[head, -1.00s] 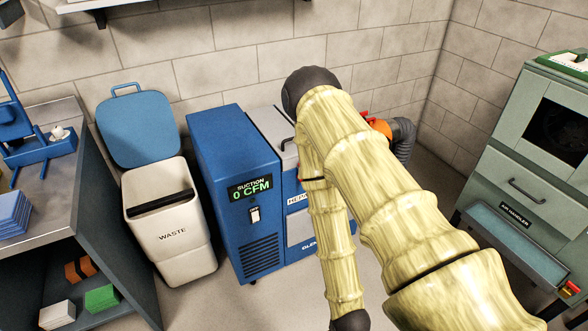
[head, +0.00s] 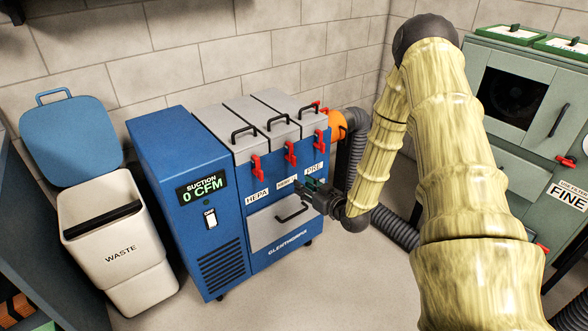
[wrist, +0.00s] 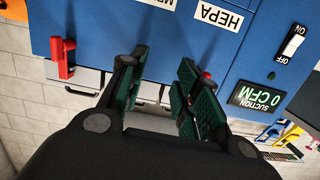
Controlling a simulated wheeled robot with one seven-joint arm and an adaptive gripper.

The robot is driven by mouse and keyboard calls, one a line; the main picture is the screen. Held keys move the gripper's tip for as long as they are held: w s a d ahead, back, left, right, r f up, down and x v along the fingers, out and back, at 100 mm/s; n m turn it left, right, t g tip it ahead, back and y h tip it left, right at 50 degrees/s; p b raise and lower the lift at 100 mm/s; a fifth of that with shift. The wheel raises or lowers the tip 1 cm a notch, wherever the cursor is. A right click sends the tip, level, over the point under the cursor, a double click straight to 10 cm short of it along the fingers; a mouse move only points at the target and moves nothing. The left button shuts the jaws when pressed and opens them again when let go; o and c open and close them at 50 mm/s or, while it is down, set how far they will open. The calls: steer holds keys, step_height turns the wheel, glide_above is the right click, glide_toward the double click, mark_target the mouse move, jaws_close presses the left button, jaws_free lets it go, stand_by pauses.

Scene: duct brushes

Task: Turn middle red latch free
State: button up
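The middle red latch (head: 290,153) hangs upright on the blue suction unit's front, below the middle grey lid (head: 262,115). A red latch (head: 256,166) is to its left and another (head: 322,138) to its right. My gripper (head: 312,186) is in front of the unit, below the latches, near the labels. In the wrist view, which is upside down, my gripper (wrist: 165,70) has its green-padded fingers apart with nothing held between them. One red latch (wrist: 62,56) shows clear at left there; another (wrist: 207,76) is partly behind the right finger. The middle latch is mostly hidden there.
The blue unit (head: 175,155) has black lid handles and a drawer handle (head: 291,212) below my gripper. An orange hose fitting (head: 337,126) and grey hose (head: 390,228) lie to the right. A waste bin (head: 118,245) stands left. Front floor is clear.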

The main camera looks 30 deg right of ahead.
mark_target(294, 166)
steer(key=w+d+r+t, duration=0.1)
steer(key=d+r+t, duration=0.1)
steer(key=d+r, duration=0.15)
steer(key=w, duration=0.7)
steer(key=w+b, duration=0.1)
steer(key=w, duration=0.2)
steer(key=shift+w+a+f, duration=0.2)
steer(key=shift+w+f, duration=0.05)
steer(key=shift+f, duration=0.15)
steer(key=shift+c, duration=0.2)
jaws_close()
